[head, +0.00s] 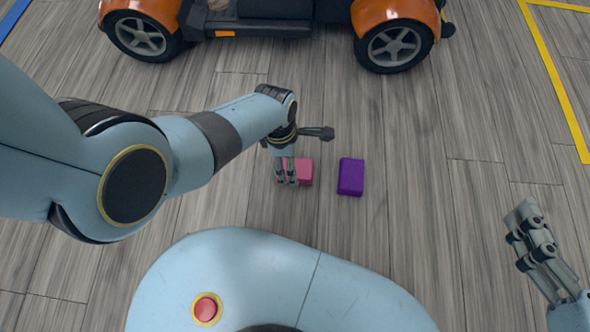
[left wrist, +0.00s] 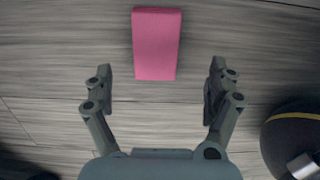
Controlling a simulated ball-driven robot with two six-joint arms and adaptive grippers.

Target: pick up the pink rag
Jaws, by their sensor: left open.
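The pink rag (head: 305,172) lies on the wooden floor in front of my base, a small folded block partly hidden behind my left gripper (head: 286,180) in the head view. In the left wrist view the pink rag (left wrist: 156,44) lies ahead of the open left gripper (left wrist: 160,85), between the lines of its two fingers and beyond the fingertips. Nothing is between the fingers. My right gripper (head: 530,236) is at the right edge of the head view, away from the rag; its opening is not clear.
A purple block-like item (head: 351,177) lies on the floor just right of the pink rag. An orange scooter (head: 270,22) stands at the back. Yellow tape (head: 558,85) marks the floor at the right. The floor between the purple item and my right gripper is clear.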

